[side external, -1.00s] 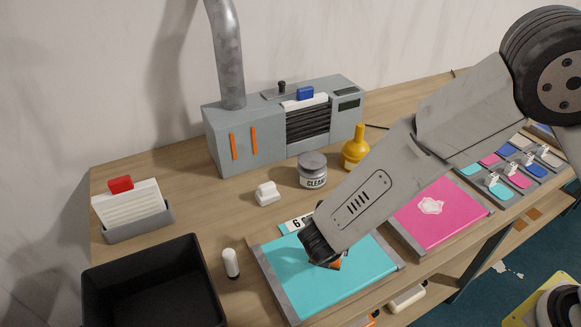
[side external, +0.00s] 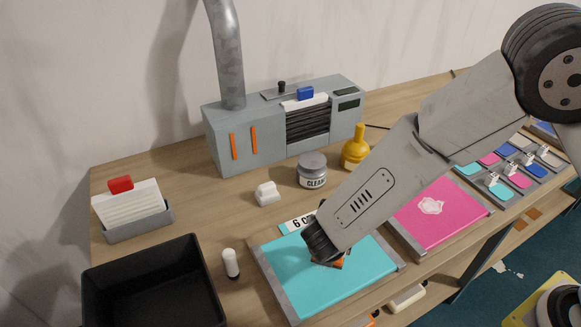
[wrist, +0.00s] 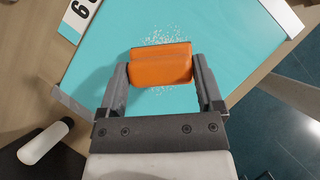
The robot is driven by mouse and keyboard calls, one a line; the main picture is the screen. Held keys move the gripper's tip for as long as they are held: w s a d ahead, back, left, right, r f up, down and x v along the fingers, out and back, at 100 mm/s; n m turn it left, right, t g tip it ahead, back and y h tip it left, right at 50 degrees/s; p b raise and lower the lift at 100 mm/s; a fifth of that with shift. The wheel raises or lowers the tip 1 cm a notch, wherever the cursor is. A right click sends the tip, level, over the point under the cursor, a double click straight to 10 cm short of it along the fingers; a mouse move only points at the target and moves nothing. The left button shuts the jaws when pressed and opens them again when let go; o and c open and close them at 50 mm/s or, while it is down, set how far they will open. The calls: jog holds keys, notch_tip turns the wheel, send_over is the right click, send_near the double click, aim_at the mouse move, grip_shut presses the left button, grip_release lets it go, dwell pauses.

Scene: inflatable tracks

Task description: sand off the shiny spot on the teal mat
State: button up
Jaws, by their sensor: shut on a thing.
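The teal mat (side external: 300,278) lies flat on the bench with grey strips along its sides; it fills much of the wrist view (wrist: 235,40). My gripper (wrist: 161,72) is shut on an orange block (wrist: 160,64), held by its two ends. The block is low over the mat and appears to touch it. Pale specks (wrist: 168,36) are scattered on the mat beyond the block, with a few on its near side. I cannot make out a shiny spot.
A pink mat (side external: 455,225) with a pale patch lies to the right. A numbered card (side external: 297,222), a jar (side external: 312,172) and a yellow bottle (side external: 355,150) are behind.

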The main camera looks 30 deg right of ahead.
jog(key=a, duration=0.3)
jog(key=shift+a, duration=0.15)
jog(key=shift+w+a, duration=0.1)
jog(key=shift+a, duration=0.1)
jog(key=shift+d, duration=4)
jog(key=shift+a, duration=3.8)
jog(key=shift+a+r, duration=0.1)
jog(key=shift+a, duration=0.15)
notch_tip(320, 180, up, 8)
jog(key=shift+d, duration=0.1)
